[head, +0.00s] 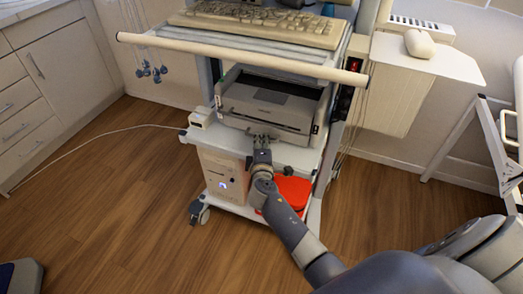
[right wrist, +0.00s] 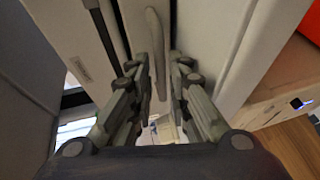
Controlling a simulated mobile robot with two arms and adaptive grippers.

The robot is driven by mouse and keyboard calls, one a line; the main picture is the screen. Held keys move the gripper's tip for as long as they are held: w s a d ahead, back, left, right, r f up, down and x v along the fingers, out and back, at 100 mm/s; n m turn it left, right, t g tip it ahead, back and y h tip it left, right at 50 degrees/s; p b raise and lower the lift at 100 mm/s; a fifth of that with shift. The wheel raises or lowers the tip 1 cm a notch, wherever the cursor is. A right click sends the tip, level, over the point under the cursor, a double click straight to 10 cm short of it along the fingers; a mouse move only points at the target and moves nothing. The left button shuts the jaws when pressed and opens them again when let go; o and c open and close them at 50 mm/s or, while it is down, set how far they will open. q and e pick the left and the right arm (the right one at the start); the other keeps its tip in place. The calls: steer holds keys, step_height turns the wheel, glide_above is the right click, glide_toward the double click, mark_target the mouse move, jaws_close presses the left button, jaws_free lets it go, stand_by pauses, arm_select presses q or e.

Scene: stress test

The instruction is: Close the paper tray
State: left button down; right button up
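The grey printer (head: 271,98) stands on the middle shelf of a cart. The paper tray (head: 240,122) is at its low front edge; how far it stands out is hard to tell. My right gripper (head: 262,137) is right in front of the tray's middle, its fingertips close to it. In the right wrist view, a pale front panel with an oblong grip shape (right wrist: 156,38) lies just beyond the fingers. The fingers of my right gripper (right wrist: 160,72) are apart with nothing between them; contact cannot be told. My left gripper is not in view.
The cart's long bar (head: 240,58) and a keyboard (head: 258,24) are above the printer. A beige computer case (head: 222,175) and a red object (head: 290,192) sit on the lower shelf. Wooden floor (head: 120,190) is clear at left, apart from a white cable.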

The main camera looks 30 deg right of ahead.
steer(key=v, duration=1.1)
steer(key=shift+s, duration=0.1)
